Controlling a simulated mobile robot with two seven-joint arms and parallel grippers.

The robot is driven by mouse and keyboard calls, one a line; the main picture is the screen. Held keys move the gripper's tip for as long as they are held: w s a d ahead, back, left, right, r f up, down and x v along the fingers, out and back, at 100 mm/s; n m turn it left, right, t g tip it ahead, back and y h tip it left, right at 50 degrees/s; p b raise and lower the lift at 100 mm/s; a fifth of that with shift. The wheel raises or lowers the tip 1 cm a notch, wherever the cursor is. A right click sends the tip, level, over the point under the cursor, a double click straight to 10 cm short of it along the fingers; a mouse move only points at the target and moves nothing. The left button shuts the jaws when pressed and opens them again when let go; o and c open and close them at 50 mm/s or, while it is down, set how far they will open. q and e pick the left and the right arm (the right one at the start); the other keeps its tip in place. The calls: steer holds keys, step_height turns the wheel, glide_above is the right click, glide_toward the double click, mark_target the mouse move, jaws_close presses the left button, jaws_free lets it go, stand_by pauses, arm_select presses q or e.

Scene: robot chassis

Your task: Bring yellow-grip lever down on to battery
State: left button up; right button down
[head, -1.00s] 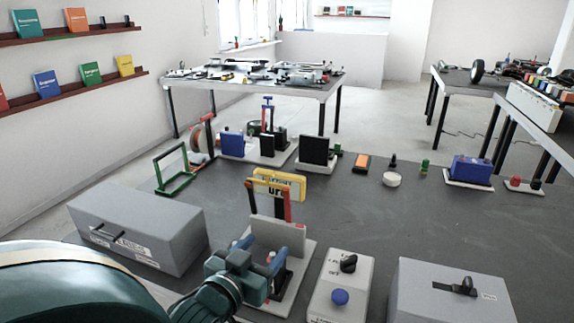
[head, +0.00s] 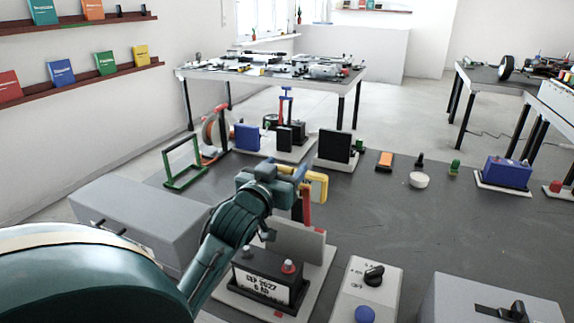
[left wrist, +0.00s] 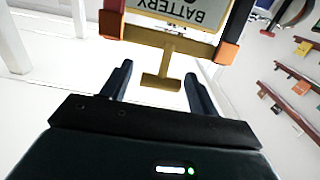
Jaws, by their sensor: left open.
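The black battery (head: 268,281) with a red terminal cap stands on a light base plate in the head view. The lever's red arm (head: 306,208) rises behind it. The yellow grip frame (head: 318,186) shows at the top, partly hidden by my left gripper (head: 292,172). In the left wrist view, the yellow frame carries an upside-down "BATTERY" sign (left wrist: 183,10). A yellow T-shaped tab (left wrist: 162,68) extends from it between the open fingers of my left gripper (left wrist: 159,80). Gaps show on both sides of the tab. My right gripper is not in view.
A grey box (head: 140,225) stands left of the battery stand. A switch box with a blue button (head: 365,314) and another grey box (head: 497,303) stand to the right. A green frame (head: 184,162) stands behind left. The bench right of the lever is largely clear.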

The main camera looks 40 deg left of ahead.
arm_select(q)
steer(key=shift+x, duration=0.95)
jaws_close()
